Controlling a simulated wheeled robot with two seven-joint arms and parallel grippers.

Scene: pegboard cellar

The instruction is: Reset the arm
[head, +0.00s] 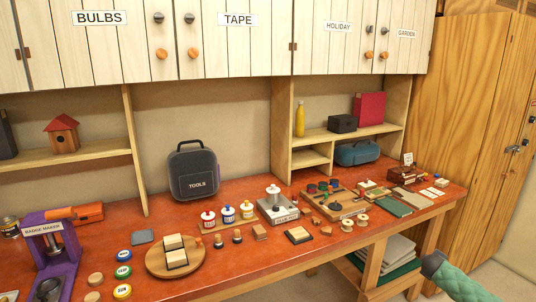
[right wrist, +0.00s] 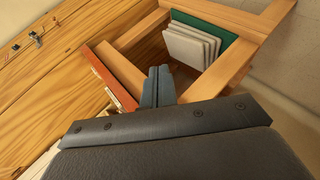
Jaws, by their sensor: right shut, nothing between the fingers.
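My right gripper (right wrist: 158,72) shows in the right wrist view as two blue-grey fingers pressed together, with nothing between them. It is in the air near the right end of the bench, with the bench's lower frame behind it. The gripper's fingertips cannot be made out in the head view. My left gripper is in neither view.
The red-topped workbench (head: 225,268) carries a badge maker (head: 56,243), a tool case (head: 193,172), paint bottles (head: 228,213) and a wooden tray (head: 312,203). Folded cloths (head: 396,255) lie on the lower shelf, also in the wrist view (right wrist: 190,47). A wooden cupboard (head: 462,110) stands right.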

